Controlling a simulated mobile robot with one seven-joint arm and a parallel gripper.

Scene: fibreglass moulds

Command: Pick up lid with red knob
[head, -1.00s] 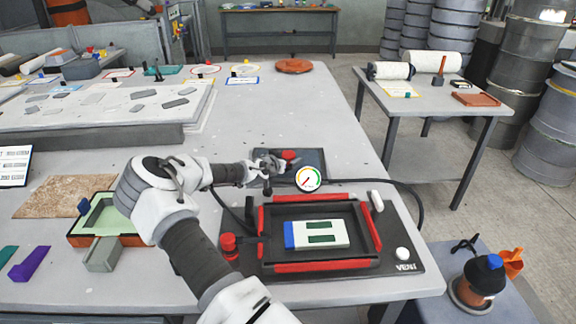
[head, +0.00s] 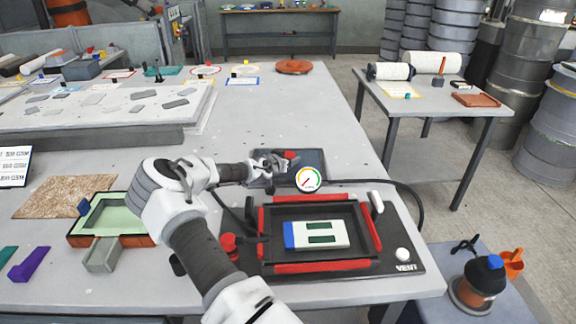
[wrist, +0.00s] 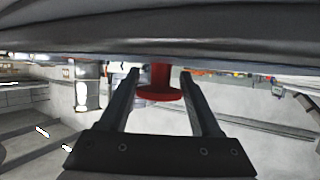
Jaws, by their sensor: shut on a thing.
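The lid is a dark flat plate (head: 314,161) with a red knob (head: 290,155), on the worktable behind the black frame in the head view. My gripper (head: 280,160) is at the knob, coming from the left. In the wrist view, the fingers (wrist: 160,75) stand on either side of the red knob (wrist: 160,94) and are shut on it. The lid's dark grey surface (wrist: 160,38) fills the top of that view. Part of the lid is hidden by my gripper and the gauge. I cannot tell whether it is clear of the table.
A round gauge (head: 308,179) stands just in front of the lid. A black frame with red bars (head: 320,267) holds a white and green block (head: 322,235). A black hose (head: 412,194) curves to the right. The table behind the lid is clear.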

